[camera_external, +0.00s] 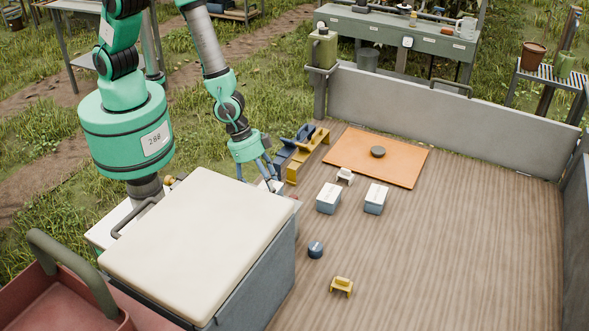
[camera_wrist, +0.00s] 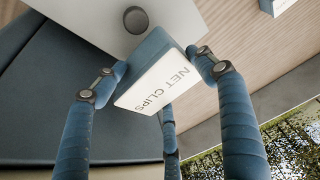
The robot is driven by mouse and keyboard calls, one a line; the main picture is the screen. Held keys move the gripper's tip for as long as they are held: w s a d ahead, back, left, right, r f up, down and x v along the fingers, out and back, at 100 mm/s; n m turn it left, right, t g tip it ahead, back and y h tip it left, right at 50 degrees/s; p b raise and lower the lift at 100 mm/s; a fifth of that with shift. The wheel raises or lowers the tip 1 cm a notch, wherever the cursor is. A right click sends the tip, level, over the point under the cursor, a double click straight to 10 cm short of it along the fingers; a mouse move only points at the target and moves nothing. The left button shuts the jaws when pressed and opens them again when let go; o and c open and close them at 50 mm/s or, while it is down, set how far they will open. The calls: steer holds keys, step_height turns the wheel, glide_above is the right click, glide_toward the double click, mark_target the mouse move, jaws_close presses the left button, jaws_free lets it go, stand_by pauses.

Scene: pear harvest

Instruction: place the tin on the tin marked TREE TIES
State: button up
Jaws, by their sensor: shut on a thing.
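In the wrist view my gripper (camera_wrist: 160,75) is shut on a blue-grey tin (camera_wrist: 160,85) with a white lid marked NET CLIPS; the fingers press on its sides. In the external view my gripper (camera_external: 272,178) hangs beside the large lidded box, and the held tin is mostly hidden. Two blue-grey tins with white lids stand on the wooden deck to its right, a left one (camera_external: 329,198) and a right one (camera_external: 376,198). Their lettering is too small to read, so I cannot tell which is marked TREE TIES.
A box with a cream lid (camera_external: 198,245) stands left of the deck (camera_external: 450,240). Blue and yellow brackets (camera_external: 305,150), an orange mat (camera_external: 400,165) with a dark disc, a white clip (camera_external: 345,176), a round dark tin (camera_external: 315,249) and a yellow piece (camera_external: 342,286) lie around. The right deck is clear.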

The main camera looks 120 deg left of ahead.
steer(key=s, duration=0.2)
steer(key=shift+s+d+r, duration=0.2)
steer(key=shift+s, duration=0.15)
steer(key=shift+w+a+r, duration=0.15)
steer(key=shift+w+a, duration=0.1)
steer(key=shift+a, duration=0.25)
steer(key=s+a+f+n+y, duration=0.1)
steer(key=a+f+n, duration=0.3)
steer(key=a, duration=0.7)
steer(key=s+a+f+n+g+y, duration=0.1)
steer(key=s+a+f+n+y, duration=0.1)
steer(key=a, duration=1)
step_height(320, 180, down, 3)
steer(key=shift+s+a+r+n, duration=0.2)
steer(key=shift+s+n, duration=0.5)
steer(key=shift+n, duration=0.5)
steer(key=shift+c, duration=0.2)
steer(key=w+a+f+p, duration=0.1)
steer(key=w+a+p, duration=0.2)
steer(key=w, duration=1.2)
steer(key=shift+w+a+f, duration=0.25)
steer(key=shift+a+f, duration=0.05)
steer(key=shift+a, duration=0.35)
